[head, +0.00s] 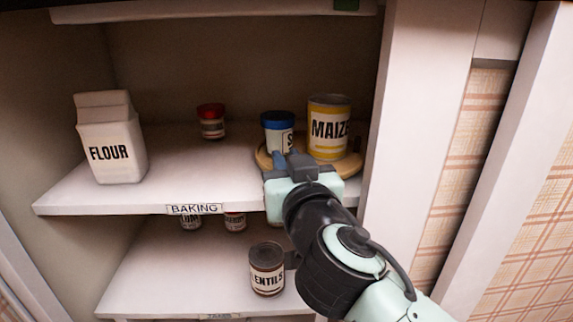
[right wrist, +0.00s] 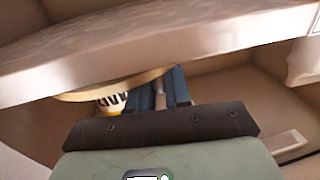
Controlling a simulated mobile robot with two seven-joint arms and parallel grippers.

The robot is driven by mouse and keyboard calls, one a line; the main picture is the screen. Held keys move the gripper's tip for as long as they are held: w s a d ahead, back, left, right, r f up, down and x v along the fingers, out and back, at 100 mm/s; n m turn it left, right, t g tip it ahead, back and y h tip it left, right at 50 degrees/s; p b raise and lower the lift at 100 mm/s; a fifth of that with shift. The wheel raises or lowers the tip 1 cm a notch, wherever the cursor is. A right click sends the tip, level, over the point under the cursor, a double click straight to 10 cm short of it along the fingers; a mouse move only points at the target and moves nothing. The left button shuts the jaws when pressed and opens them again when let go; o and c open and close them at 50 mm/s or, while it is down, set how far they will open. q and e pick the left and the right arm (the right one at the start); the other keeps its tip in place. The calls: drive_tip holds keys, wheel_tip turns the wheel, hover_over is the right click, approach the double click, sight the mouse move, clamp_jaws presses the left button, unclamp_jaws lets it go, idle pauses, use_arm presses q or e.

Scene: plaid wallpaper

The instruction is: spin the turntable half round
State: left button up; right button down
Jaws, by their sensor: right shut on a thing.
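The turntable (head: 346,167) is a round light-wood disc on the upper shelf at the right. On it stand a yellow-and-white MAIZE can (head: 328,128) and a blue-lidded jar (head: 278,134) whose label is partly hidden. My right gripper (head: 279,158) is at the turntable's front left edge, shut on it, and hides part of the disc. In the right wrist view the scene appears upside down: the blue fingers (right wrist: 171,88) meet the turntable's rim (right wrist: 100,92). The exact grip is hard to see. My left gripper is not in view.
A FLOUR bag (head: 110,138) and a red-lidded jar (head: 211,121) stand left on the upper shelf (head: 180,185), with free room between. The cupboard's right wall (head: 400,120) is close to the turntable.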

idle(0.3)
drive_tip(key=c, duration=1.3)
unclamp_jaws()
drive_tip(key=shift+o, duration=0.2)
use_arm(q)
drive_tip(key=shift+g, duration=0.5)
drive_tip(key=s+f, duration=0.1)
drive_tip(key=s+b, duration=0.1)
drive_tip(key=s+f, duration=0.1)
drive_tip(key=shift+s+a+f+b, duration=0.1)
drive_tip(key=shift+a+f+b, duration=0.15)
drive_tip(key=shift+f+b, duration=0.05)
use_arm(e)
drive_tip(key=v, duration=1.3)
drive_tip(key=shift+s, duration=0.25)
